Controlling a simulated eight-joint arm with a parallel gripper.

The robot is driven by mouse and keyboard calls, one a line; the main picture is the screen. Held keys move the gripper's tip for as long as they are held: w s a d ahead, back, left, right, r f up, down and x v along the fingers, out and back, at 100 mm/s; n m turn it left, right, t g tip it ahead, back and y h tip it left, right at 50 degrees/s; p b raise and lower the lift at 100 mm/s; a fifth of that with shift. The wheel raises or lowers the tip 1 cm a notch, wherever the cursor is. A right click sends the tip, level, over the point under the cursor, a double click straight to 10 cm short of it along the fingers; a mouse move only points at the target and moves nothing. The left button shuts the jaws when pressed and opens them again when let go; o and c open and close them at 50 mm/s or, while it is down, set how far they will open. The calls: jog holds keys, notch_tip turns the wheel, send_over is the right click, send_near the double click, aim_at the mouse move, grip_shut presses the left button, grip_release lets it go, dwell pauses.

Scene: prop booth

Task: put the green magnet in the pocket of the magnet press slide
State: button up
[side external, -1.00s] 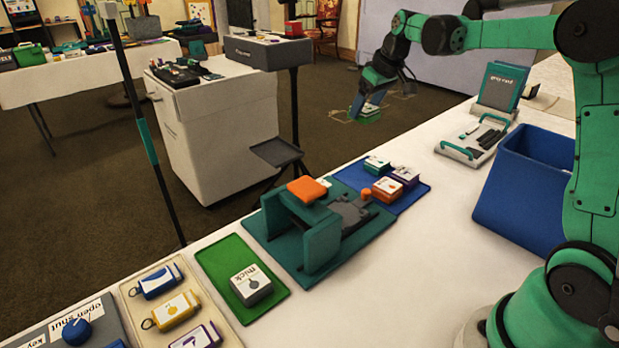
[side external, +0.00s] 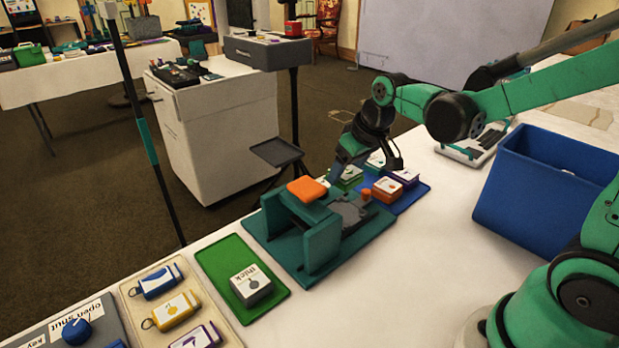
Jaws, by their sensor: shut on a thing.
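My gripper (side external: 346,163) is shut on the green magnet (side external: 350,178), a small block with a pale top. It holds it at the far side of the magnet press (side external: 321,246), near the blue tray's left edge; the exact height cannot be told. The press is teal, with an orange pad (side external: 308,189) on top. Its dark grey slide (side external: 351,211) lies to the right of the frame, with an orange knob (side external: 366,194) beside it. The slide's pocket cannot be made out clearly.
The blue tray (side external: 415,195) holds an orange block (side external: 386,190), a purple block (side external: 405,177) and a teal block (side external: 376,161), close to my gripper. A blue bin (side external: 535,190) stands right. A green mat (side external: 217,264) bears a "thick" block (side external: 250,286). The front white tabletop is clear.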

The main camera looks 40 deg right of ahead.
aim_at(354, 186)
jog(key=shift+s+a+f, duration=0.15)
jog(key=shift+f, duration=3.35)
jog(key=o, duration=1.3)
jog(key=shift+r, duration=0.1)
jog(key=shift+v, duration=2.7)
